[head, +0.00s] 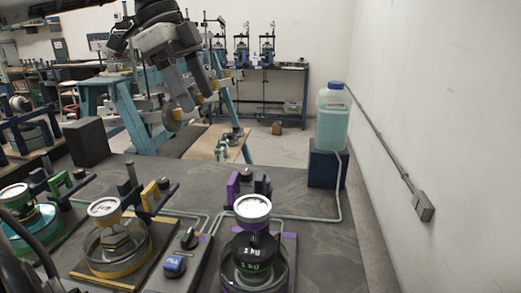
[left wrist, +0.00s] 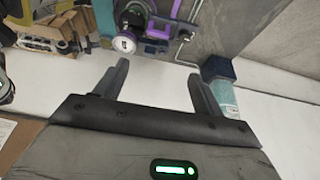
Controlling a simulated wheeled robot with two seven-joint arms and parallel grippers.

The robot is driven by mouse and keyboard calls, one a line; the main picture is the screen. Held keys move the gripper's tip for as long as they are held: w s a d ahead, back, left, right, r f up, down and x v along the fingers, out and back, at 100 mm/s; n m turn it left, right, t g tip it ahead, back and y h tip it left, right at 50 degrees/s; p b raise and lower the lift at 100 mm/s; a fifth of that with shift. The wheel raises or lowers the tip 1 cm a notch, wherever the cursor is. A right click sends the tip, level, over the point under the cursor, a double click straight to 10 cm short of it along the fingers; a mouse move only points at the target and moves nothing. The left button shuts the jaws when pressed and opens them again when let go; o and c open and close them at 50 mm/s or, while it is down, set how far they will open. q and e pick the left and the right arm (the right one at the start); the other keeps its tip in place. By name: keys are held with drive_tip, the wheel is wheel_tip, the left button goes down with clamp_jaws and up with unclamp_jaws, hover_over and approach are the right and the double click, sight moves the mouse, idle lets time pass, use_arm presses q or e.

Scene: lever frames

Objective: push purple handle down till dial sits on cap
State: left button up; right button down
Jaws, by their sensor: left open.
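The purple station stands at the front centre of the bench. Its upright purple handle (head: 233,187) rises behind a round white-faced dial (head: 253,208). The dial shows above black weights marked 1 kg (head: 254,252) inside a clear round dish. I cannot make out the cap or whether the dial touches anything below it. In the left wrist view the purple handle (left wrist: 156,29) and the dial (left wrist: 123,43) show beyond the fingers. My left gripper (head: 189,106) is open and empty, raised well above and behind the station, apart from the handle. My right gripper is not in view.
A yellow station (head: 118,250) and a teal-and-green station (head: 35,225) stand to the left. A blue-tagged switch box (head: 175,264) lies between the yellow and purple ones. A jug of green liquid (head: 332,120) stands on a dark block at the back right. Bench right of the purple station is clear.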

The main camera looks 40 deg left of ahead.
use_arm(q)
approach(234, 178)
drive_tip(key=x, duration=0.7)
drive_tip(key=shift+w+d+f, duration=0.1)
drive_tip(key=shift+f, duration=0.15)
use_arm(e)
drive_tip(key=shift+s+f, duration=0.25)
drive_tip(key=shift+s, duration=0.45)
